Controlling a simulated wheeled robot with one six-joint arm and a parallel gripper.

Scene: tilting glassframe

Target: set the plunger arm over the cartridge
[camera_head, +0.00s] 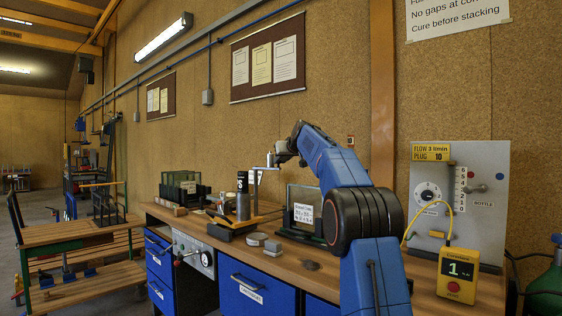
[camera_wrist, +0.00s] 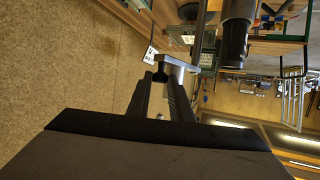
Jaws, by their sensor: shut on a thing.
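The plunger arm (camera_head: 263,169) is a small pale grey bar at the top of a thin upright post, left of my blue arm. It also shows in the wrist view as a grey bar (camera_wrist: 180,63) at my fingertips. My gripper (camera_head: 275,158) is shut on it; the two dark fingers (camera_wrist: 164,82) flank part of the bar in the wrist view.
A glass frame with a label (camera_head: 303,212) stands close right of the stand. A rack of dark panels (camera_head: 181,187) is at the left. Small round pieces (camera_head: 257,239) lie in front. A yellow timer (camera_head: 459,275) and gauge panel (camera_head: 490,190) are at the right.

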